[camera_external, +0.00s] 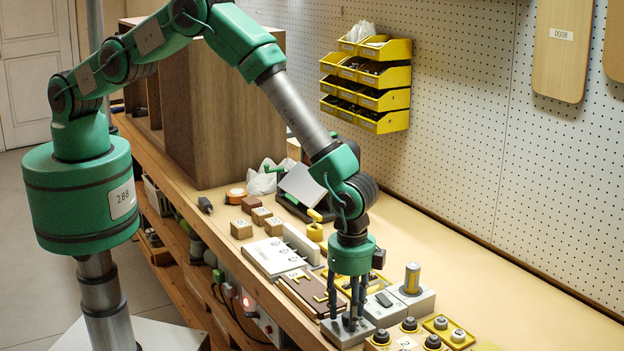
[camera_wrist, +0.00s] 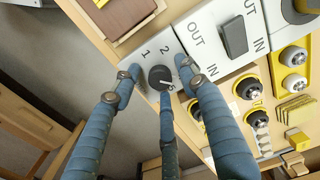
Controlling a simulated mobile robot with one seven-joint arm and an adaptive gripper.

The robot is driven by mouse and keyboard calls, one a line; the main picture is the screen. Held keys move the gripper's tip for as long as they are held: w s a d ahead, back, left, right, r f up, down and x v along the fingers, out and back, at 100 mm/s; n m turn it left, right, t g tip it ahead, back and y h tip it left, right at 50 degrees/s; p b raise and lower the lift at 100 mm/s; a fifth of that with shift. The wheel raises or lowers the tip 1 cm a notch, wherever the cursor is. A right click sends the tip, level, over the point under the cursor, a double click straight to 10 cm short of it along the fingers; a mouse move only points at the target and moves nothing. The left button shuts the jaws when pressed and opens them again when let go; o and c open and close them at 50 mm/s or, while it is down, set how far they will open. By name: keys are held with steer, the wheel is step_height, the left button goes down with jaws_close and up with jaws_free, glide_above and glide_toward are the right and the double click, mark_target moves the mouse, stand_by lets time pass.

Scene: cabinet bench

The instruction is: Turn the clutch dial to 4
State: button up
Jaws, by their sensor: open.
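The clutch dial (camera_wrist: 158,74) is a round black knob on a light plate in the wrist view. The numbers 1 and 2 show above it; a further mark at its lower right is partly covered by a finger, and I cannot read it surely. A pale pointer line on the knob points right, slightly down. My gripper (camera_wrist: 160,84) is open, its three blue fingers spread around the knob. I cannot tell whether any fingertip touches it. In the external view my gripper (camera_external: 346,314) points straight down over the dial's grey block (camera_external: 340,338), hiding most of the knob.
Right of the dial is a block with a black rocker switch (camera_wrist: 234,36) marked OUT and IN. A brown-topped panel (camera_external: 305,292) lies to the left. The bench (camera_external: 520,300) is clear toward the right wall.

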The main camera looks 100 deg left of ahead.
jaws_close()
steer(key=shift+b, duration=0.5)
jaws_free()
steer(key=shift+r, duration=0.15)
stand_by(0.3)
step_height(320, 180, up, 12)
stand_by(0.6)
